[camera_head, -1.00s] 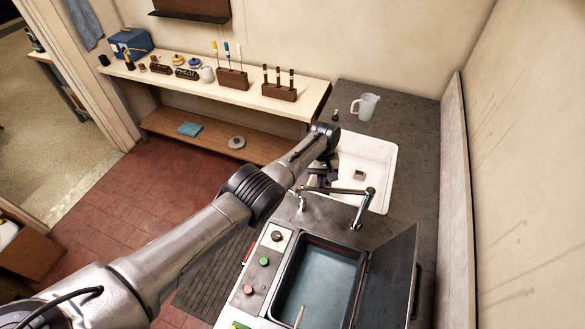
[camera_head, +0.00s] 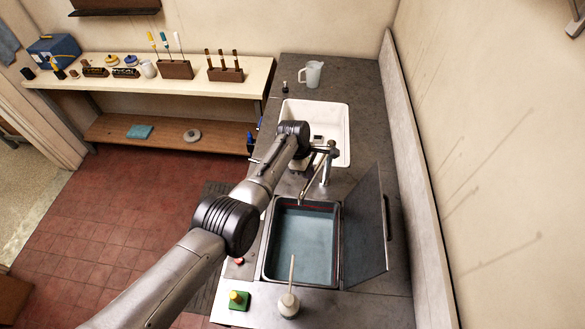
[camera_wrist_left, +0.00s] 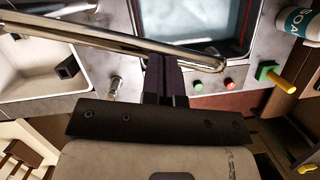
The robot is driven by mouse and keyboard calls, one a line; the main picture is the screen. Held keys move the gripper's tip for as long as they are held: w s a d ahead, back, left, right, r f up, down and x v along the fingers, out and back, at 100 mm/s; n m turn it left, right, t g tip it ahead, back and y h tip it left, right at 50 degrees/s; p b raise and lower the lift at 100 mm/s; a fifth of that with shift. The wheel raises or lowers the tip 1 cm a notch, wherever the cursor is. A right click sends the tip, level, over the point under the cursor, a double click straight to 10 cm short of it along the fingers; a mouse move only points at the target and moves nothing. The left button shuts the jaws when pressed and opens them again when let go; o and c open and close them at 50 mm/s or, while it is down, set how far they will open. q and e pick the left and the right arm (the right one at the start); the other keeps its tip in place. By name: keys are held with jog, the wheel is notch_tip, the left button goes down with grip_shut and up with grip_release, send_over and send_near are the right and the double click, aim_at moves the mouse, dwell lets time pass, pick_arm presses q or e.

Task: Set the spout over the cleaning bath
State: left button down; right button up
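The chrome spout (camera_head: 314,176) reaches from its post top towards the lower left in the head view. Its tip lies at the back rim of the cleaning bath (camera_head: 268,245), which holds bluish liquid. In the left wrist view, the spout (camera_wrist_left: 110,42) crosses the picture, its free end close to the bath's corner (camera_wrist_left: 238,58). My left gripper (camera_wrist_left: 163,66) has its dark fingers close together against the spout, with the tips partly hidden by it. In the head view, my left gripper (camera_head: 302,162) is largely hidden behind my wrist. My right gripper is not in view.
A white sink (camera_head: 340,120) lies behind the bath. The bath's raised lid (camera_head: 364,230) stands at its right. A white bottle (camera_head: 289,305) and a green block with a yellow knob (camera_head: 238,299) stand in front. A clear jug (camera_head: 312,73) stands at the back.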

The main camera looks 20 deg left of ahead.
pick_arm(q)
jog(key=shift+s+d+f, duration=0.1)
jog(key=shift+d, duration=0.3)
jog(key=shift+s+d, duration=0.1)
jog(key=shift+d, duration=0.9)
jog(key=shift+p, duration=0.3)
jog(key=shift+a+r, duration=0.2)
jog(key=shift+a, duration=0.2)
jog(key=a+r+p, duration=0.6)
jog(key=r+p, duration=0.1)
jog(key=r, duration=0.3)
jog(key=shift+a+r, duration=0.1)
